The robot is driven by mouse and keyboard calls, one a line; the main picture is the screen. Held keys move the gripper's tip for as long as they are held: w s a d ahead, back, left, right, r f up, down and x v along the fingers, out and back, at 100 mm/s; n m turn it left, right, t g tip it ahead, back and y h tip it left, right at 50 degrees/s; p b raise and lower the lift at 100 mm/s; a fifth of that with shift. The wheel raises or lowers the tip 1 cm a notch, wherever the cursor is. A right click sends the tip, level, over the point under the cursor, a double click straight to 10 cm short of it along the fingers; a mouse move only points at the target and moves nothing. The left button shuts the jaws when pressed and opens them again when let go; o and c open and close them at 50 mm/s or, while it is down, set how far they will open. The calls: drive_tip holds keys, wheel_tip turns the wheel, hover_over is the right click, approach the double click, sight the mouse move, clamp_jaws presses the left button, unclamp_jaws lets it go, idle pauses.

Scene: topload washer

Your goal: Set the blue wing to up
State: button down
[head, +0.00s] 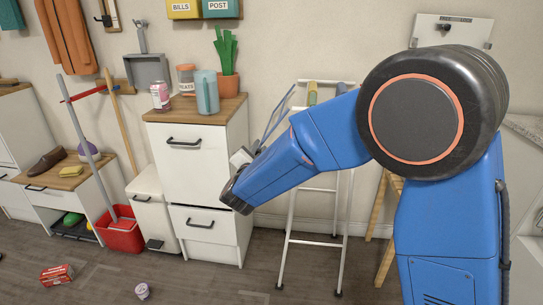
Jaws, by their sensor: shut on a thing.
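A white folding drying rack (291,225) stands on the floor between the drawer cabinet and my arm. The blue wing (276,117), a thin frame with a bluish edge, slants from the rack's top left side down and left toward my gripper. My gripper (246,158) is small in the head view, at the wing's lower outer end, beside the cabinet front. It is shut on the wing; my forearm and wrist hide part of the wing and the rack. The exact contact of the fingertips is too small to see.
The white drawer cabinet (177,166) stands close left of my gripper, with a blue pitcher (207,92), a can (160,96) and a plant pot (228,88) on top. A red bucket (120,236), a box (57,274) and a small can (142,291) are on the floor.

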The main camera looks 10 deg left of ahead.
drive_tip(key=a+r+m, duration=0.4)
drive_tip(key=r+m, duration=0.1)
drive_tip(key=r, duration=0.2)
drive_tip(key=a+r+m, duration=0.3)
drive_tip(key=r+m, duration=0.3)
drive_tip(key=r, duration=0.2)
drive_tip(key=shift+w+a, duration=0.15)
drive_tip(key=shift+a, duration=0.2)
drive_tip(key=c, duration=1.9)
unclamp_jaws()
drive_tip(key=shift+d, duration=0.1)
